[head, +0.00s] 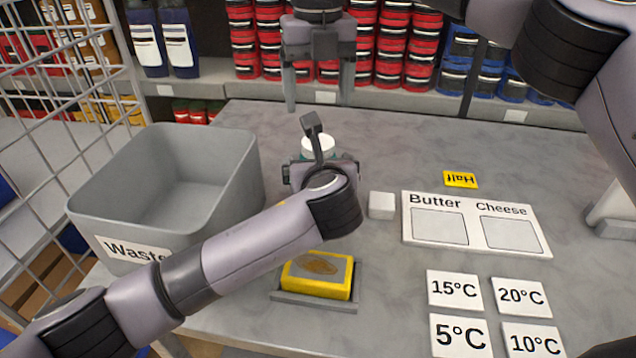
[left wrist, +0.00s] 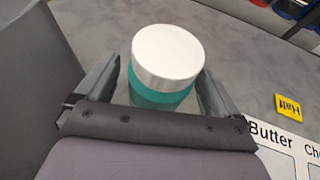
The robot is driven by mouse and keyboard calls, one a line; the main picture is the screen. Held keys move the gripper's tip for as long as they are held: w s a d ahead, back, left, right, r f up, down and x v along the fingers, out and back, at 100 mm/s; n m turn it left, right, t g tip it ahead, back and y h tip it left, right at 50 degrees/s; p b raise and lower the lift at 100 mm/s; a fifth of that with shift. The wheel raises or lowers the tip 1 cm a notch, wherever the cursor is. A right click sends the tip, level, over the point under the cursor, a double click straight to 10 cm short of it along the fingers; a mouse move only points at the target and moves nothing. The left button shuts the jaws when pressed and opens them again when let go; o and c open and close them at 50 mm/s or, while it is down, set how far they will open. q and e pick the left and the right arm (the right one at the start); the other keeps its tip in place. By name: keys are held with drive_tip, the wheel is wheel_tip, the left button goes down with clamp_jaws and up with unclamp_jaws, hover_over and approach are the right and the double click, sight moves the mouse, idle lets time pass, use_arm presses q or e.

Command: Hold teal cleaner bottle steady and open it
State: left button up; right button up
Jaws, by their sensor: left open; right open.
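The teal cleaner bottle with its white cap (head: 318,145) stands upright on the table, mostly hidden behind my left wrist in the head view. In the left wrist view, the white cap and teal body of the bottle (left wrist: 162,65) lie between the fingers of my left gripper (left wrist: 158,85). That gripper is open, with a finger on each side of the bottle; whether either touches it is hard to tell. The cap is on the bottle. My right gripper (head: 319,98) is open and empty, fingers pointing down, above and behind the bottle.
A grey waste bin (head: 235,165) stands left of the bottle. A yellow sponge (head: 318,277) lies in a grey tray in front. To the right are a small white block (head: 381,205), a Butter/Cheese board (head: 475,243) and temperature cards (head: 455,292). Stocked shelves stand behind the table.

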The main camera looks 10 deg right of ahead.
use_arm(q)
drive_tip(key=shift+w+f, duration=0.1)
drive_tip(key=shift+w, duration=0.2)
clamp_jaws()
use_arm(e)
drive_tip(key=shift+f, duration=0.15)
idle(0.3)
drive_tip(key=shift+f, duration=3.9)
